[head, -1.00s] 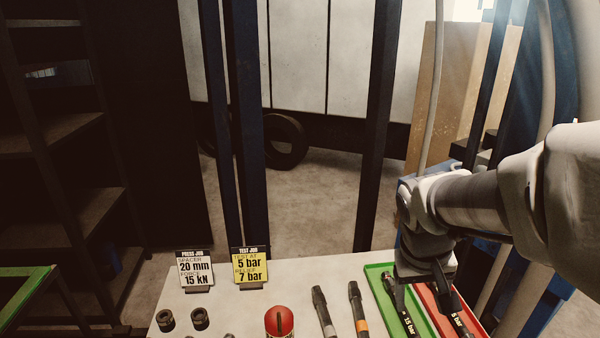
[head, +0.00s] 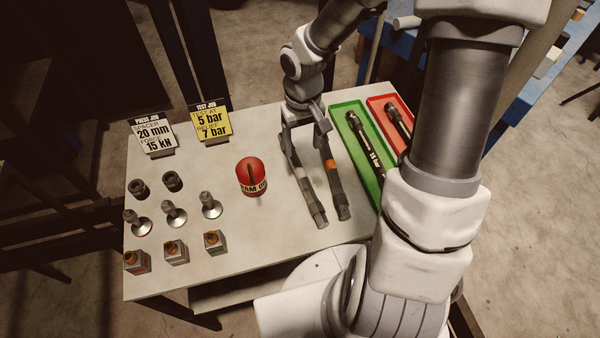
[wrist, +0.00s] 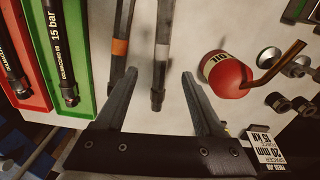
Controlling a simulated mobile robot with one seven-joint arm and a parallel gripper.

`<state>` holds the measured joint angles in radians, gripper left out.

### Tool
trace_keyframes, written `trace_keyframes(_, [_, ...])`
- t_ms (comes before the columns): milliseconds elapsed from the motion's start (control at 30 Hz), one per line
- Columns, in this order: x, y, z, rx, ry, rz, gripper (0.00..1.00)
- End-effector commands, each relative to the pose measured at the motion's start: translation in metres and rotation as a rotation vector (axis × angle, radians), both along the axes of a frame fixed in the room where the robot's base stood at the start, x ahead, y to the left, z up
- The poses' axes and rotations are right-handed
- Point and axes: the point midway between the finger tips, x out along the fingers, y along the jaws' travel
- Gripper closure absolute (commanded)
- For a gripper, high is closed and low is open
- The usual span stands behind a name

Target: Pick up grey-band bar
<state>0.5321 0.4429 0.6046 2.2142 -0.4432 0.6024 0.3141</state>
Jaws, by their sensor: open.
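The grey-band bar (head: 306,192) is a dark bar with a pale grey band, lying on the light table left of the orange-band bar (head: 338,188). In the wrist view the grey-band bar (wrist: 162,55) points its near end between my fingers, and the orange-band bar (wrist: 121,45) lies just left of it. My gripper (head: 306,140) is open and empty over the far ends of the two bars. In the wrist view, my gripper (wrist: 159,76) has a finger on each side of the grey-band bar; its height above the bar is hard to tell.
A green tray (head: 372,187) and a red tray (head: 376,103) with hoses lie to the right. A red oil can (head: 250,172) stands left of the bars. Several small fittings and two job signs, yellow (head: 211,122) and white (head: 154,134), are further left.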

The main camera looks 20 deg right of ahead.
Motion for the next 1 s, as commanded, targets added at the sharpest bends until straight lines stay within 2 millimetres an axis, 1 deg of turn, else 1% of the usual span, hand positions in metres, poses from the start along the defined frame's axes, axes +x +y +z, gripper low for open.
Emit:
trace_keyframes(33, [-0.001,0.002,-0.015,0.003,0.004,0.003,0.29])
trace_keyframes(100, [-0.001,0.001,-0.029,0.002,0.003,0.003,0.29])
trace_keyframes(200, [-0.001,0.001,-0.045,0.001,0.002,0.001,0.29])
trace_keyframes(300, [-0.001,0.001,-0.054,0.000,0.001,0.001,0.29])
trace_keyframes(467, [-0.001,0.001,-0.063,0.001,0.001,0.000,0.29])
trace_keyframes(733, [-0.004,0.004,-0.102,0.000,0.002,0.001,0.29])
trace_keyframes(833, [-0.004,0.004,-0.109,0.000,0.000,0.001,0.29])
trace_keyframes(1000, [-0.003,0.003,-0.109,-0.001,-0.001,0.000,0.29])
